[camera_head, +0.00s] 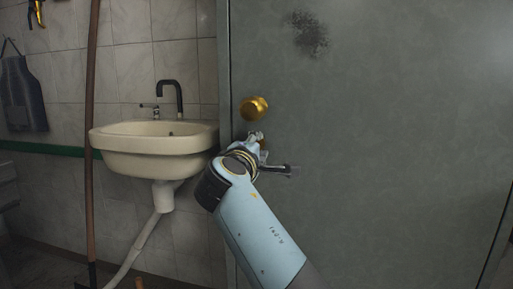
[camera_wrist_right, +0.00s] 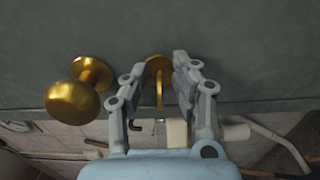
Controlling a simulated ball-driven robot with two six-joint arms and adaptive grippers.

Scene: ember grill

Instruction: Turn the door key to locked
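The grey-green door (camera_head: 390,130) fills the right side of the head view. The door key (camera_wrist_right: 159,92) is a thin brass piece seen edge-on, standing out from a round brass plate on the door in the right wrist view. My right gripper (camera_wrist_right: 160,68) is open, with one finger on each side of the key and a visible gap on both sides. In the head view my right gripper (camera_head: 257,137) is at the door just below the brass knob, and its own body mostly hides the key. My left gripper is out of view.
A round brass door knob (camera_head: 254,108) juts out just above the gripper; it also shows left of the fingers in the wrist view (camera_wrist_right: 76,98). A cream sink (camera_head: 155,150) with a black tap (camera_head: 178,95) stands left of the door. A long wooden handle (camera_head: 91,120) leans farther left.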

